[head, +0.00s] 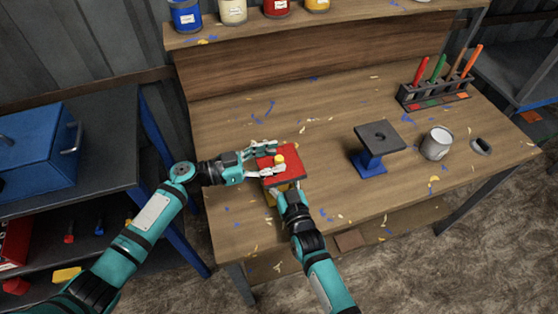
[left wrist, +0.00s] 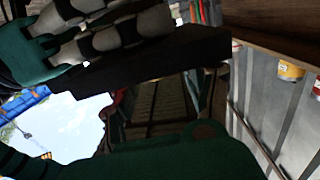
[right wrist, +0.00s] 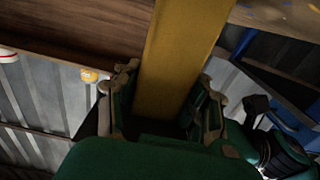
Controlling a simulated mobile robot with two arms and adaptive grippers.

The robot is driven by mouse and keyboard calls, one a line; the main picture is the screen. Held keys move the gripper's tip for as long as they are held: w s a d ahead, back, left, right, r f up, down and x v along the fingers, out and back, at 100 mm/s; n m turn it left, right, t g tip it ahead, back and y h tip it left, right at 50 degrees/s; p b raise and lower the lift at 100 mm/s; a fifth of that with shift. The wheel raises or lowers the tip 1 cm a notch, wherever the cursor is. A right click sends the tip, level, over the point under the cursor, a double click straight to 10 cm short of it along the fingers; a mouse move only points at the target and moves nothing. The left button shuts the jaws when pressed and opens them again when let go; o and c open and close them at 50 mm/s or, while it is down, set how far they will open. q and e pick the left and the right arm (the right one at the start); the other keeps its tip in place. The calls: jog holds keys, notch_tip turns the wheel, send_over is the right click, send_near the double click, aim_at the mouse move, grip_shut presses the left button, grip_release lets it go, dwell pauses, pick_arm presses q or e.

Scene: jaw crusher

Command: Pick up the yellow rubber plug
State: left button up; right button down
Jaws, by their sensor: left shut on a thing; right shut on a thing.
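The yellow rubber plug (head: 280,158) stands upright on a red plate (head: 287,177) on a yellow stand. My left gripper (head: 279,157) comes in from the left over the plate, with one finger behind the plug and one in front, shut on it. In the left wrist view a dark slab crosses the picture and hides the plug. My right gripper (head: 287,194) is below the plate's front edge. In the right wrist view it is shut on the yellow stand (right wrist: 180,65), a thick bar between its fingers.
A grey plate on a blue stand (head: 372,162), a white can (head: 436,143) and a holder with several coloured tools (head: 435,95) stand to the right on the wooden table (head: 225,115). Paint cans line the shelf behind. A blue toolbox (head: 38,148) is at left.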

pick_arm(q)
jog(key=shift+s+d+f, duration=0.1)
jog(key=shift+s+f, duration=0.2)
jog(key=shift+f, duration=0.3)
jog(key=c, duration=0.6)
pick_arm(e)
jog(key=shift+a+r, duration=0.1)
jog(key=shift+a, duration=0.1)
pick_arm(q)
jog(key=shift+c, duration=0.2)
jog(key=shift+r, duration=0.35)
jog(key=shift+c, duration=0.3)
jog(key=r, duration=1)
jog(key=shift+w, duration=0.25)
grip_shut()
pick_arm(e)
jog(key=shift+d, duration=0.15)
jog(key=c, duration=0.7)
grip_release()
jog(key=shift+o, duration=0.2)
